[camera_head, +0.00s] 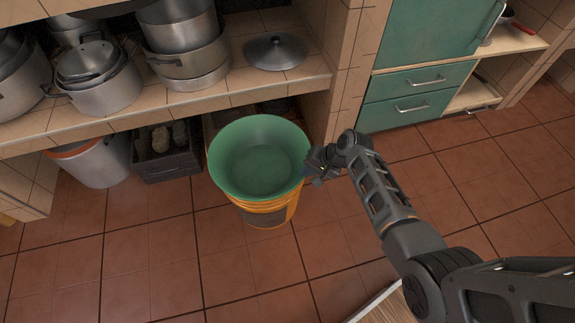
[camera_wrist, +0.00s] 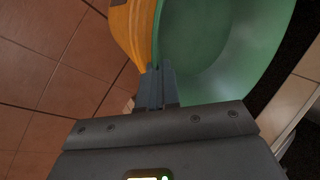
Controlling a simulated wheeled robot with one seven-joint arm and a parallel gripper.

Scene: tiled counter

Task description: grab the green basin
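The green basin (camera_head: 258,160) is a wide round bowl resting in the top of an orange-yellow bucket (camera_head: 268,212) on the floor. My gripper (camera_head: 313,162) is at the basin's right rim in the head view. In the wrist view, the green basin (camera_wrist: 215,45) fills the upper right and the orange bucket (camera_wrist: 130,30) shows to its left. The two fingers of my gripper (camera_wrist: 158,88) are close together, with the basin's rim running in between them. The basin looks level and still sits in the bucket.
A tiled shelf (camera_head: 225,97) with metal pots (camera_head: 105,80) and a lid (camera_head: 274,52) overhangs behind the basin. A dark crate (camera_head: 165,165) and a white bucket (camera_head: 95,162) stand to the left. Green drawers (camera_head: 410,108) stand at the right. The front floor is largely clear.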

